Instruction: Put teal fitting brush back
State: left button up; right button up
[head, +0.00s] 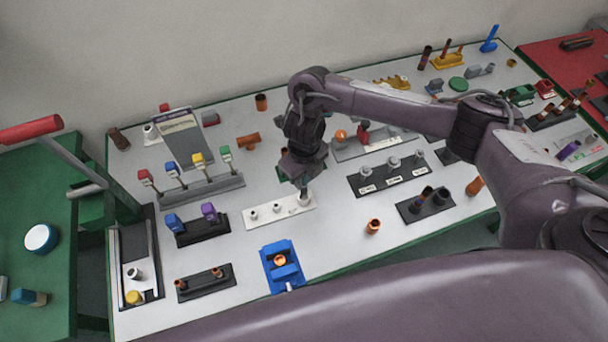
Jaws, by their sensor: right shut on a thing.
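My right gripper (304,180) points down over the right end of a white strip holder (266,213). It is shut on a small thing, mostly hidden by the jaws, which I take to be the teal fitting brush. Dark teal shows at the sides of the jaws, but I cannot tell if it belongs to the brush. A narrow grey tip (304,197) shows below the jaws, at or just above the strip's right end. I cannot tell whether it is seated. The strip's other round seats look unoccupied. My left gripper is not in view.
A blue fixture (281,266) stands in front of the strip. A black block with blue and purple pieces (202,233) is to its left. A grey rack (200,190) with coloured-top levers stands behind left. A black three-post block (389,178) and a copper fitting (374,226) are right.

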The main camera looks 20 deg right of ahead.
jog(key=shift+f, duration=0.15)
dwell(0.3)
jog(key=shift+f+b, duration=2.45)
jog(key=shift+f, duration=0.05)
jog(key=shift+f, duration=0.2)
jog(key=o, duration=0.9)
jog(key=shift+r, duration=0.1)
notch_tip(320, 180, up, 8)
jog(key=shift+f+p, duration=0.1)
jog(key=shift+p, duration=0.6)
